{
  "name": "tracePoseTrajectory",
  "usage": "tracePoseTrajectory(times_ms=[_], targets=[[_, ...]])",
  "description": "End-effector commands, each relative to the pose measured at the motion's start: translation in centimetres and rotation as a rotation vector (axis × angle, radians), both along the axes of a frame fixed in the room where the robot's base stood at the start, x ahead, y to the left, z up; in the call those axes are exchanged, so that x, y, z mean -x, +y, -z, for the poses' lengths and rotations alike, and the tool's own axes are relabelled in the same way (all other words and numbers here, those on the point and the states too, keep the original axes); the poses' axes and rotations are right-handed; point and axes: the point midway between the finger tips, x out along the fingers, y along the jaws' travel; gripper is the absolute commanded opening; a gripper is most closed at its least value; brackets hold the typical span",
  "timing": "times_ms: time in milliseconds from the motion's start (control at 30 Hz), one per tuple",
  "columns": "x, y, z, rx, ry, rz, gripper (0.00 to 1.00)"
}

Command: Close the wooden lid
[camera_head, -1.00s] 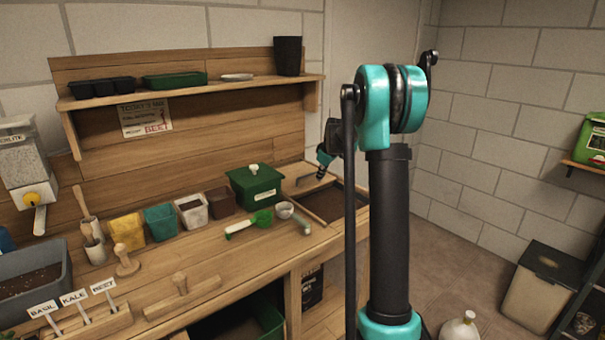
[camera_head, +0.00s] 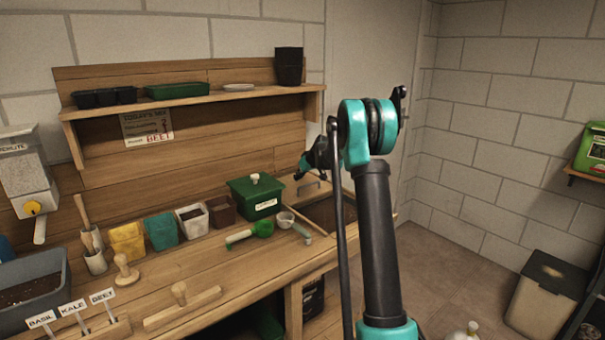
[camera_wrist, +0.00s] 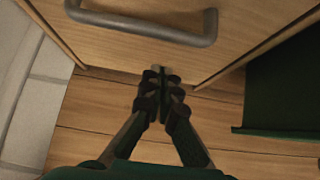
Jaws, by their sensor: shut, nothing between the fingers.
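The wooden lid (camera_head: 307,186) stands raised at the back of a dark opening at the right end of the workbench. In the wrist view the lid (camera_wrist: 140,50) is a pale wood panel with a grey metal bar handle (camera_wrist: 145,27) across the top of the picture. My gripper (camera_wrist: 160,78) is shut and empty, with its fingertips over the edge of the lid. I cannot tell whether they touch it. In the head view my gripper (camera_head: 301,172) is small and dark, close to the raised lid.
A green box (camera_head: 255,196) with a white knob stands left of the opening (camera_head: 333,214). Several pots line the back. A shelf (camera_head: 200,100) hangs above.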

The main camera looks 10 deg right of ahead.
Motion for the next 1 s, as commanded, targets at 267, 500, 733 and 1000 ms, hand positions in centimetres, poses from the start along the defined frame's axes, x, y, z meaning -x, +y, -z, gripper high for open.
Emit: tracePoseTrajectory(times_ms=[267, 500, 733, 1000], targets=[[2.6, -1.6, 0.7, 0.001, -0.001, 0.001, 0.0], [3.4, -2.0, 0.9, 0.001, 0.0, 0.001, 0.0], [3.4, -2.0, 0.8, 0.001, 0.0, -0.001, 0.0], [5.1, -3.0, 0.8, 0.001, 0.001, 0.001, 0.0]])
